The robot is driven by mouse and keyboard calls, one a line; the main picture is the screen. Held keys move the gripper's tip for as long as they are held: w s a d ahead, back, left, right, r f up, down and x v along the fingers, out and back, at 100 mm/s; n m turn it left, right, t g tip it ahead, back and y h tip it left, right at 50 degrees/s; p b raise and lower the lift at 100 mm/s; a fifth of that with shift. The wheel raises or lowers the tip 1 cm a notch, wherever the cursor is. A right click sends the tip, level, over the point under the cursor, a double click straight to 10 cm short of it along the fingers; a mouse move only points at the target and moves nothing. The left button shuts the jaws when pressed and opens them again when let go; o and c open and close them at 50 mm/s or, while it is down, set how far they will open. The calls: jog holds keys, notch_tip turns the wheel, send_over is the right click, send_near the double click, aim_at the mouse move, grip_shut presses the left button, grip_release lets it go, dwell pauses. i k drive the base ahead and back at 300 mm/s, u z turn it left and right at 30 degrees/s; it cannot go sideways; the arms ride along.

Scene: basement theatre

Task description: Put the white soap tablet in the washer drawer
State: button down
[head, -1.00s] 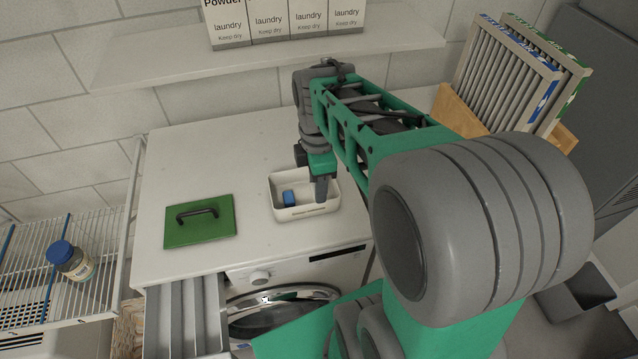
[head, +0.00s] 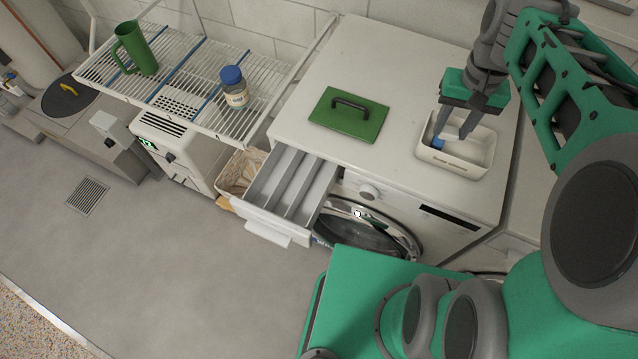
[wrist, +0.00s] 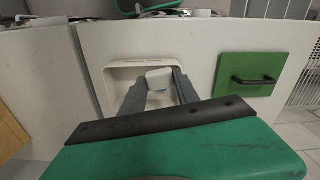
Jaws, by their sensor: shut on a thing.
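In the wrist view, my gripper (wrist: 162,80) is shut on the white soap tablet (wrist: 158,77), which sits between its fingertips. In the head view, my gripper (head: 455,136) points down at the white tub (head: 455,164) on top of the washer. The white tablet cannot be made out there against the tub. A blue piece (head: 438,143) shows in the tub beside the fingers. The washer drawer (head: 285,192) is pulled out at the washer's front left, with long compartments divided by ridges.
A green lid with a black handle (head: 348,114) lies on the washer top (head: 395,58), between tub and drawer. A wire rack (head: 195,85) at the left holds a blue-capped jar (head: 235,88) and a green mug (head: 136,48). The floor before the drawer is clear.

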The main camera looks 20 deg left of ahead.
aim_at(288, 202)
jog(key=u, duration=0.05)
jog(key=k, duration=1.25)
jog(key=u, duration=0.9)
jog(key=i, duration=0.7)
jog(key=u, duration=1.35)
jog(key=i, duration=0.65)
jog(key=u, duration=0.55)
